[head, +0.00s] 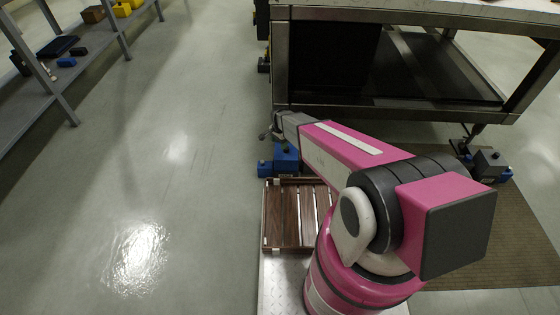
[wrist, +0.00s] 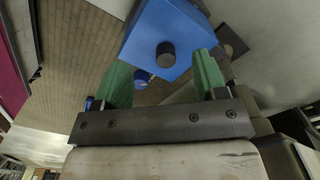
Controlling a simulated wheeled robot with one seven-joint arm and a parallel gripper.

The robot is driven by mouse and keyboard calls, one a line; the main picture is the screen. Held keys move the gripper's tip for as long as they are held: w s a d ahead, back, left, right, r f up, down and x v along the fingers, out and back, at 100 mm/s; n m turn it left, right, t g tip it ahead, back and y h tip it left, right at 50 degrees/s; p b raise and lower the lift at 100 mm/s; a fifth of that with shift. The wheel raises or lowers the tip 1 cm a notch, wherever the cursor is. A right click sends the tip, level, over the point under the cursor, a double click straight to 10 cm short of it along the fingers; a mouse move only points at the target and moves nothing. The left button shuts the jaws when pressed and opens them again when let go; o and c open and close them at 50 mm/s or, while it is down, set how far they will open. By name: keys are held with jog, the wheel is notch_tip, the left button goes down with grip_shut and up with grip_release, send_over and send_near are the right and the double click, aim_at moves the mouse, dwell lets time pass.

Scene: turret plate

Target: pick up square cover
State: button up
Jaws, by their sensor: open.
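I cannot make out a square cover for certain in either view. In the wrist view, a blue block with a flat face and a round dark knob (wrist: 166,55) shows beyond the fingertips. It looks like the blue block (head: 287,158) by the table's left leg in the head view. My gripper (wrist: 162,72) has two green fingers set wide apart, with nothing held between them. The knob appears between the fingers, but I cannot tell how far off it is. In the head view my arm hides part of the area around the gripper.
A table with a dark lower shelf (head: 440,75) stands ahead on the right; its top is mostly cut off. A brown slatted wooden tray (head: 285,218) lies near my base. A grey shelf rack (head: 85,45) holds small items at left. The floor (head: 170,150) between is clear.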

jog(key=f, duration=0.2)
jog(key=s+a, duration=0.1)
jog(key=shift+f, duration=0.4)
jog(key=shift+s+a+r, duration=0.1)
jog(key=shift+s+a, duration=0.85)
jog(key=shift+a, duration=0.1)
jog(key=shift+w+d, duration=0.2)
